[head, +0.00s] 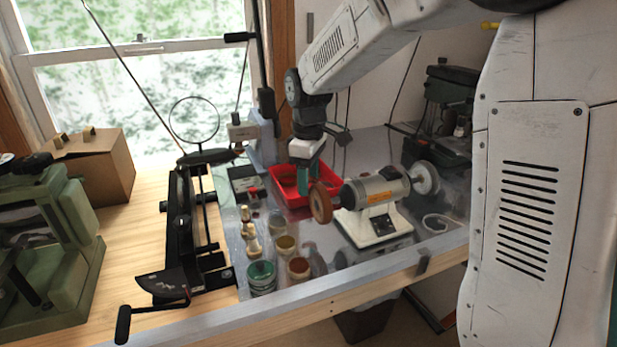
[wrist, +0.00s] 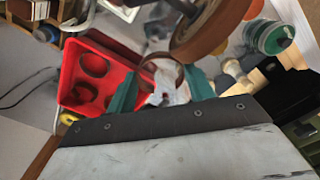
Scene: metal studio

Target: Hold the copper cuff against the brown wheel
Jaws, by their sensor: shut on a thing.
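The brown wheel (head: 320,203) is on the left end of the bench grinder's shaft in the head view. In the wrist view the brown wheel (wrist: 212,28) fills the upper middle. My gripper (head: 305,182) is just behind and to the left of the wheel. In the wrist view the teal fingers of my gripper (wrist: 161,80) are on either side of the copper cuff (wrist: 158,58), a small open ring. The gripper is shut on the cuff. The cuff is close to the wheel's edge; I cannot tell whether they touch. The head view does not show the cuff clearly.
The grinder (head: 377,195) stands on a white base, with a pale wheel (head: 425,177) at right. A red tray (head: 277,172) lies behind my gripper. Several jars and small pots stand in front, including a green-lidded jar (head: 261,275). A black stand (head: 180,230) is at left.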

